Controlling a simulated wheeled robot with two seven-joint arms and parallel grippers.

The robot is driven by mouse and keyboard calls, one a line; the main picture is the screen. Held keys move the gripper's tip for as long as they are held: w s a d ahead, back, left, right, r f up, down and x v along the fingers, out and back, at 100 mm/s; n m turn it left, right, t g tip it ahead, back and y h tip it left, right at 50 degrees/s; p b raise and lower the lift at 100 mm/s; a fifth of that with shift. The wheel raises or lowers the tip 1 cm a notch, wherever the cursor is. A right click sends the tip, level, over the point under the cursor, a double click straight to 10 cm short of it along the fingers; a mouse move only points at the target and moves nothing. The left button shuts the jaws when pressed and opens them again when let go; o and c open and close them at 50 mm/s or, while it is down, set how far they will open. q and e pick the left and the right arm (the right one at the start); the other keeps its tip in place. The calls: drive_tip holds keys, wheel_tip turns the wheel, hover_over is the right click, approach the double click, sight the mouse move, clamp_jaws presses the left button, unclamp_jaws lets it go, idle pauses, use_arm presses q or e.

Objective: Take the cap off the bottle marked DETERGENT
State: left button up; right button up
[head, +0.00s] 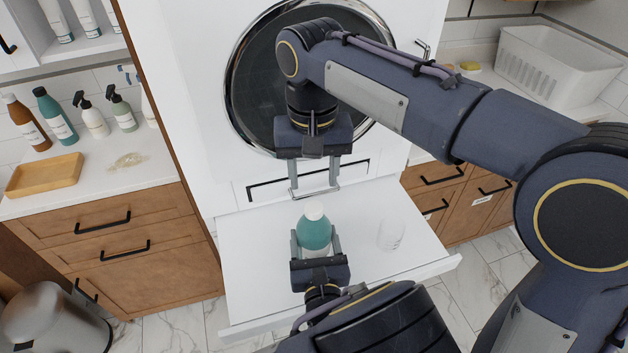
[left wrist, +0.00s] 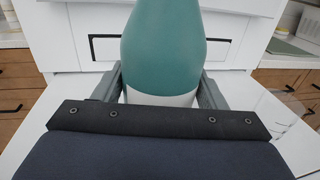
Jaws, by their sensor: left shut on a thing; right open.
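A teal bottle (head: 313,232) with a white cap (head: 314,211) stands upright on the white pull-out shelf; no DETERGENT lettering is readable from here. The cap is on the bottle. My left gripper (head: 316,248) is shut around the bottle's lower body from the front. In the left wrist view the bottle (left wrist: 163,50) shows teal above a white lower band, between the two fingers; its cap is out of that frame. My right gripper (head: 315,191) is open and empty, pointing down above and just behind the cap, apart from it.
A clear cup (head: 391,234) stands on the shelf (head: 258,262) right of the bottle. A round-doored washer (head: 262,85) rises behind. The left counter holds several bottles and a wooden tray (head: 45,175). A white basket (head: 556,62) sits at the right.

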sight(314, 207)
drive_tip(key=m, duration=0.5)
drive_tip(key=shift+f+m, duration=0.1)
drive_tip(key=shift+m, duration=0.2)
drive_tip(key=m, duration=2.2)
drive_tip(key=shift+r+m, duration=0.3)
drive_tip(key=shift+m, duration=0.1)
drive_tip(key=shift+f+m, duration=0.3)
drive_tip(key=shift+f, duration=3.7)
